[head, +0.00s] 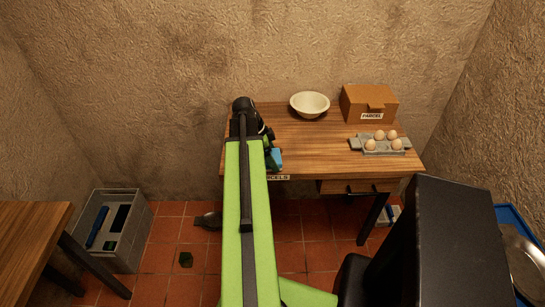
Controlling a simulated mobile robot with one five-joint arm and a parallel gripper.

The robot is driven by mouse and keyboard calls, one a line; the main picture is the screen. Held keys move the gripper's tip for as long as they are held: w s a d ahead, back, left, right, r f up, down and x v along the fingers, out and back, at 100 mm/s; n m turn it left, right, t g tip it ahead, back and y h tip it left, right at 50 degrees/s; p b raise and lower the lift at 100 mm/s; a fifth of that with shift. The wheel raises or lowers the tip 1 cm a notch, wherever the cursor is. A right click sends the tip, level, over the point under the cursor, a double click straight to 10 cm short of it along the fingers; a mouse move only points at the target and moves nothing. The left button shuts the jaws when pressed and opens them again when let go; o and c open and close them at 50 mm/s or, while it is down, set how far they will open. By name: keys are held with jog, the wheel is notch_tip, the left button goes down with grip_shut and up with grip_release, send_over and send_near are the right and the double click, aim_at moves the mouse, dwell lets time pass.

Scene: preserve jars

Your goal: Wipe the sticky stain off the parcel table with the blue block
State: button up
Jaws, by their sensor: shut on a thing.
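The parcel table (310,142) is a wooden table against the back wall, with a partly covered label ending in "CELS" on its front edge. My gripper (269,146) is over the left front part of the table. It is shut on the blue block (276,158), which shows just right of my arm near the front edge. I cannot tell whether the block touches the tabletop. I see no stain; my green arm hides the left part of the table.
A white bowl (310,104), a brown parcel box (368,104) and a grey egg tray (357,144) with several eggs stand on the table. Its middle is clear.

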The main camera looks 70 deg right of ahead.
aim_at(272, 152)
jog(key=shift+f+b, duration=0.5)
jog(key=shift+f, duration=0.05)
jog(key=shift+w+d+r, duration=0.1)
jog(key=shift+w+d, duration=0.2)
jog(key=shift+d, duration=0.45)
jog(key=shift+w+d, duration=0.3)
jog(key=shift+d, duration=0.45)
jog(key=shift+w+d, duration=0.35)
jog(key=shift+d, duration=0.5)
jog(key=shift+w+d, duration=0.3)
jog(key=shift+d, duration=0.5)
jog(key=shift+w+d, duration=0.25)
jog(key=shift+d, duration=0.4)
jog(key=shift+w+d, duration=0.2)
jog(key=shift+d, duration=0.4)
jog(key=shift+w+d, duration=0.25)
jog(key=shift+d, duration=0.4)
jog(key=shift+w+a, duration=0.25)
jog(key=shift+w, duration=0.25)
jog(key=shift+w+a, duration=0.25)
jog(key=shift+w, duration=0.2)
jog(key=shift+s+a, duration=0.3)
jog(key=shift+a, duration=0.55)
jog(key=shift+s+a, duration=0.3)
jog(key=shift+a, duration=0.5)
jog(key=shift+a, duration=0.1)
